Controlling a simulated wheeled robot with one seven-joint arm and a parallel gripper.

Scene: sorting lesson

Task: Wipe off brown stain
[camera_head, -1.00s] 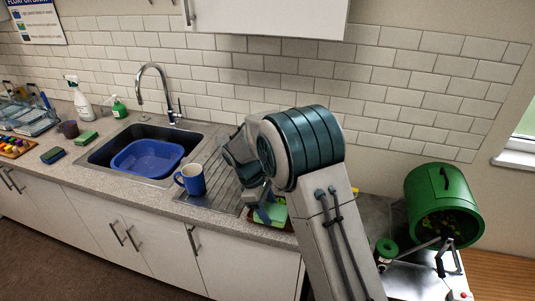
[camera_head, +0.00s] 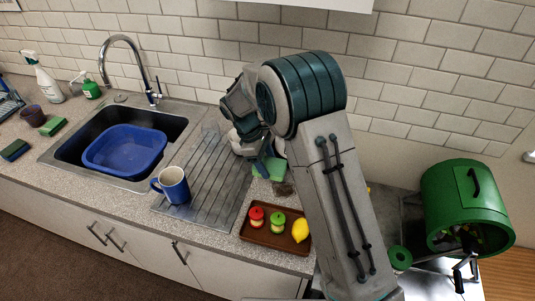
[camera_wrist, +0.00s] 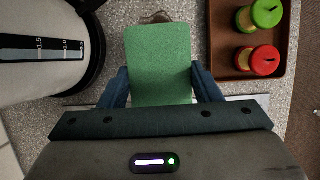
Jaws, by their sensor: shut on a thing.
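My gripper (camera_wrist: 160,84) is shut on a green sponge (camera_wrist: 159,58), one finger on each side of it. In the head view the sponge (camera_head: 270,168) shows below my wrist, over the counter behind the brown tray. The brown stain (camera_head: 284,189) is a dark patch on the counter between the sponge and the tray. In the wrist view a brown edge of the stain (camera_wrist: 157,17) shows just beyond the sponge's far end; the sponge may hide part of it. I cannot tell whether the sponge touches the counter.
The brown tray (camera_head: 262,237) holds toy fruit close to the stain. A pale container with a scale (camera_wrist: 40,55) stands left of the sponge. A blue mug (camera_head: 174,187) is on the drainboard (camera_head: 213,180), beside the sink with a blue basin (camera_head: 125,150). A green drum (camera_head: 465,200) stands at right.

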